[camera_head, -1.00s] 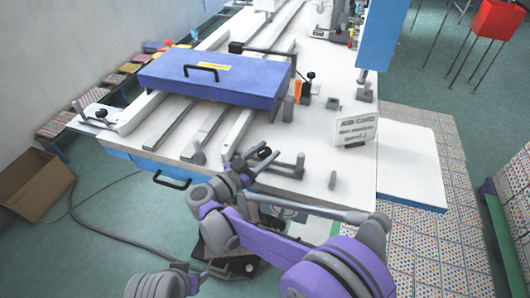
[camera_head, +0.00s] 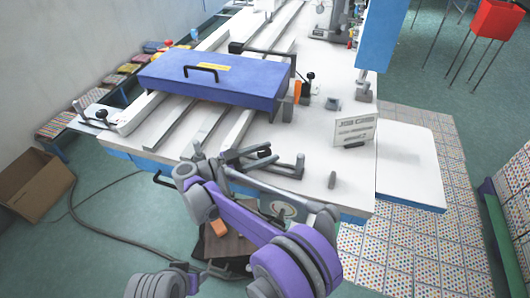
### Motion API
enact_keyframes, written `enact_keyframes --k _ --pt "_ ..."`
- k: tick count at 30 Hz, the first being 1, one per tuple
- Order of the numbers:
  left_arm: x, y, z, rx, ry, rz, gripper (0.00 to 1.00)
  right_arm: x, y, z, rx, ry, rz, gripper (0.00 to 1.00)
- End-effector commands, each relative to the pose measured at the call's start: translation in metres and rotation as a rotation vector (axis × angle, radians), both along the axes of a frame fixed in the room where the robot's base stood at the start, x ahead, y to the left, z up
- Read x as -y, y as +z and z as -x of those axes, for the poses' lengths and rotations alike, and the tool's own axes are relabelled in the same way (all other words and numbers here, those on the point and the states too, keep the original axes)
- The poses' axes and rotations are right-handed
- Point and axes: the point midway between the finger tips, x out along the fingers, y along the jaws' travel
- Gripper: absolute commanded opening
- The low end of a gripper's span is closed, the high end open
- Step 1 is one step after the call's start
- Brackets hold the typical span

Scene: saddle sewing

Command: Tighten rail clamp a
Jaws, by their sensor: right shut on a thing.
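My right gripper (camera_head: 262,153) is at the table's front edge, at the near end of the rails. It is shut on a small dark clamp handle, mostly hidden by the fingers. A grey clamp post (camera_head: 299,164) with a bar stands just to the right of the gripper. I cannot read any label that tells which clamp is rail clamp a. A black-knobbed lever (camera_head: 309,78) stands farther back, beside the blue box. My left gripper is not in view.
The white table (camera_head: 320,130) carries long rails (camera_head: 235,133) and a blue lidded box (camera_head: 215,78). A job card (camera_head: 355,131) and a short grey peg (camera_head: 332,180) stand on the right. A cardboard box (camera_head: 35,185) is on the floor at left.

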Motion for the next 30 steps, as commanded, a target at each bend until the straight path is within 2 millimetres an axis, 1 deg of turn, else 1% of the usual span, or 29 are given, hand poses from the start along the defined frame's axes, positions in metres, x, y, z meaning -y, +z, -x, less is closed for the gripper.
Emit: enact_keyframes --k 5,6,8,9,11,19,22,26,30 --pt "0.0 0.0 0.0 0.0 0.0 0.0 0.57 0.0 0.001 0.0 0.002 0.0 0.001 0.0" --pt "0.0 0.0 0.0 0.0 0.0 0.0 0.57 0.0 0.001 0.0 0.002 0.0 0.001 0.54" --pt "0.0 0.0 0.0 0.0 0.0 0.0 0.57 0.0 0.001 0.0 0.002 0.0 0.001 0.64" --pt "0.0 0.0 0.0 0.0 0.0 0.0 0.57 0.0 0.001 0.0 0.002 0.0 0.001 0.72" --pt "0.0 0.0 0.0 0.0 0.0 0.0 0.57 0.0 0.001 0.0 0.002 0.001 0.001 0.81" --pt "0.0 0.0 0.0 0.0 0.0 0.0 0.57 0.0 0.001 0.0 0.0 0.001 0.001 0.81" --pt "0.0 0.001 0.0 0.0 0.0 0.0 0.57 0.0 0.007 0.0 0.0 0.001 0.001 0.81" --pt "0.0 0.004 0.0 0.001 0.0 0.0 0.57 0.0 0.026 0.0 0.001 0.002 0.0 0.81" --pt "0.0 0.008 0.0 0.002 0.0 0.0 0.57 0.0 0.054 0.0 0.001 0.002 0.0 0.81"
